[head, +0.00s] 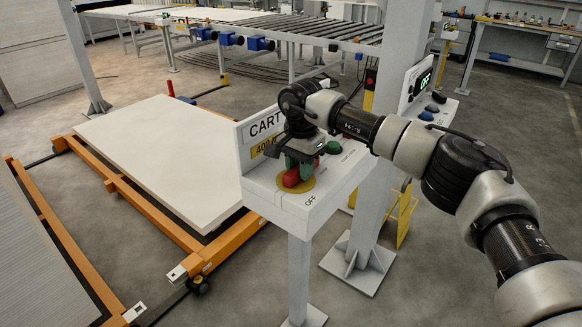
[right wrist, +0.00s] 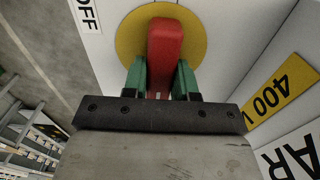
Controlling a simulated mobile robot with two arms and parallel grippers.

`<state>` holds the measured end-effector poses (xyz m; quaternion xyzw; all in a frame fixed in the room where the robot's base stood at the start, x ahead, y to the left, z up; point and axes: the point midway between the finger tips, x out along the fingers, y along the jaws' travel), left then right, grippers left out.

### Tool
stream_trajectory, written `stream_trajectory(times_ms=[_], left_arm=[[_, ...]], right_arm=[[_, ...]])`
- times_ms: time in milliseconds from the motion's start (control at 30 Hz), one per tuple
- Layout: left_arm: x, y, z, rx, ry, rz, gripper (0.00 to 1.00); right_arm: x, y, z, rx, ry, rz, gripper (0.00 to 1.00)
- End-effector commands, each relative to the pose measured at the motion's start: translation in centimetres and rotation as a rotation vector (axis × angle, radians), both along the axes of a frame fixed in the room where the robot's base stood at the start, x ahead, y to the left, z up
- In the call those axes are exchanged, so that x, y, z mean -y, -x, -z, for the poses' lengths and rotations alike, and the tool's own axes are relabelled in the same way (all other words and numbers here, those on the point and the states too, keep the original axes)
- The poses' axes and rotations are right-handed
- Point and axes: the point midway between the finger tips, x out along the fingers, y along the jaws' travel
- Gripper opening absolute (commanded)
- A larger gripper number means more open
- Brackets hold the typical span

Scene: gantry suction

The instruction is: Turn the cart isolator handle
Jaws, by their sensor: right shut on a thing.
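The red isolator handle (head: 291,177) sits on a round yellow plate (head: 309,186) on top of the white cart control box (head: 257,192). In the right wrist view the red handle (right wrist: 164,45) lies between the two green fingers of my right gripper (right wrist: 160,78), which is shut on it. The yellow disc (right wrist: 131,36) shows around it. In the head view my right gripper (head: 297,168) comes down on the handle from above and partly hides it. An "OFF" label (head: 309,201) is at the box's front edge. My left gripper is not in view.
A green button (head: 333,147) is beside the handle. The box's upright panel (head: 248,134) reads "CART" and "400". A grey column (head: 378,130) stands close behind my right arm. A white slab (head: 160,150) on an orange frame (head: 205,257) lies to the left.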

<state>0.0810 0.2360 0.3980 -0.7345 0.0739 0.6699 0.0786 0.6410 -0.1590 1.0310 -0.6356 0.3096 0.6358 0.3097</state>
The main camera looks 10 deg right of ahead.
Motion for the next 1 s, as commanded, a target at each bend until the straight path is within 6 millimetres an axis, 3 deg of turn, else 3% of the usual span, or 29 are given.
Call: stream_trajectory(times_ms=[600, 633, 767, 1000], left_arm=[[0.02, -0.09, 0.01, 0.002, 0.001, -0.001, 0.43], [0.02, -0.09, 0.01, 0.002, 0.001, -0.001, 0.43], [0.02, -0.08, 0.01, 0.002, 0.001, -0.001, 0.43], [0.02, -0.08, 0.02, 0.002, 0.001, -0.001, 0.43]], right_arm=[[0.66, 0.13, -0.07, 0.002, 0.001, -0.035, 0.0], [0.66, 0.13, -0.07, 0.002, 0.001, -0.035, 0.31], [0.65, 0.14, -0.05, 0.002, 0.001, -0.033, 0.51], [0.66, 0.14, -0.02, 0.001, 0.001, -0.031, 0.53]])
